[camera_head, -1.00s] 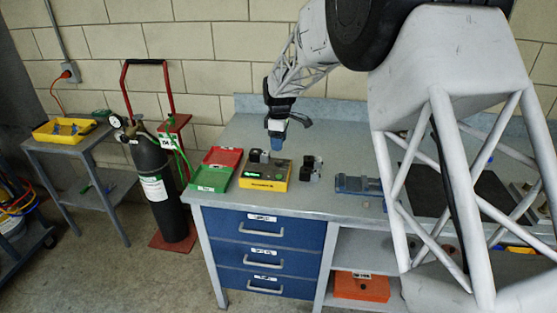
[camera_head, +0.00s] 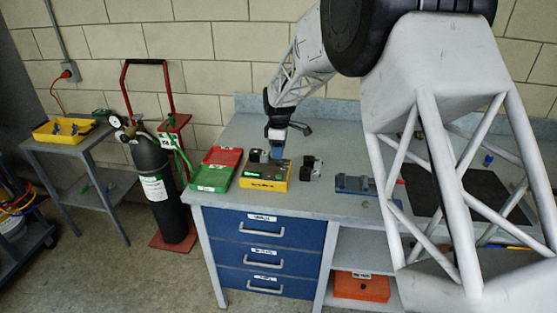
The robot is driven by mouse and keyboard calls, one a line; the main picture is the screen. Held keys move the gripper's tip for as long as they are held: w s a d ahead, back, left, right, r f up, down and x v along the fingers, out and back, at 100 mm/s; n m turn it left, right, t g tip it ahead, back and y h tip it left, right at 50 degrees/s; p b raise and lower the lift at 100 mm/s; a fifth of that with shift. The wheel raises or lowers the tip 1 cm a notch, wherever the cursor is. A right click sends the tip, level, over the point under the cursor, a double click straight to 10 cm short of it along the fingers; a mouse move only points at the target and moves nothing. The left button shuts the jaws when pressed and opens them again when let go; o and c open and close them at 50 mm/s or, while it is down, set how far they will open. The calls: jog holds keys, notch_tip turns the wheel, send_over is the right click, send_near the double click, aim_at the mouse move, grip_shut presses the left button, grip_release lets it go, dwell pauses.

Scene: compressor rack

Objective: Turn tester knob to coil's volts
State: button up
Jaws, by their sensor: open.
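The yellow tester box (camera_head: 263,186) sits near the bench's front edge, with a dark top face and a small green display at its left. Its knob cannot be made out at this size. A dark block with a silver part (camera_head: 311,168), perhaps a coil, stands to the right of the tester. Another similar block (camera_head: 257,156) stands behind the tester.
A blue fixture (camera_head: 354,185) and dark mat (camera_head: 470,190) lie to the right. A gas cylinder (camera_head: 157,190) stands left of the bench. Bare bench top (camera_head: 330,135) lies behind.

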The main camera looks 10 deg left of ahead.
aim_at(279, 161)
jog(key=shift+s+f, duration=0.1)
jog(key=shift+f, duration=2.15)
jog(key=c, duration=0.9)
jog(key=shift+m, duration=0.3)
jog(key=m, duration=0.3)
jog(key=shift+m, duration=1.7)
